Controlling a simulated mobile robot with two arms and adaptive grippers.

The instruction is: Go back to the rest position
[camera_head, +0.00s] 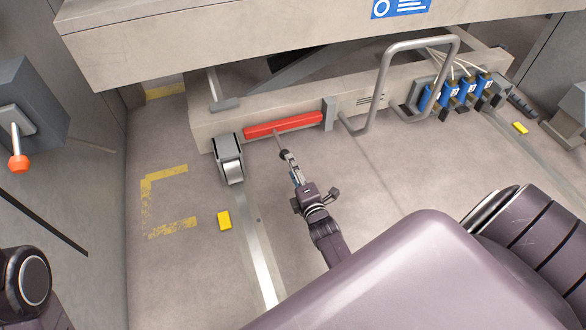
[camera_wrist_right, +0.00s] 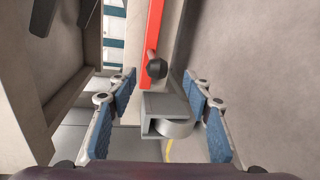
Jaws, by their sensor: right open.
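My right gripper (camera_head: 292,168) reaches toward the machine's low beam in the head view, its fingertips close to a black knob (camera_head: 284,153) on a thin rod from a red bar (camera_head: 300,123). In the right wrist view its blue-padded fingers (camera_wrist_right: 160,92) are spread wide, with nothing held. The black knob (camera_wrist_right: 156,68) and red bar (camera_wrist_right: 153,30) show between and beyond the fingertips; I cannot tell the exact gap. My left gripper is out of view; only part of what looks like my left arm shows at lower left.
A grey roller bracket (camera_head: 230,160) sits left of the red bar; it also shows in the wrist view (camera_wrist_right: 165,115). A bent tube handle (camera_head: 385,85) and blue valves (camera_head: 455,92) stand right. An orange-tipped lever (camera_head: 18,163) is at left.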

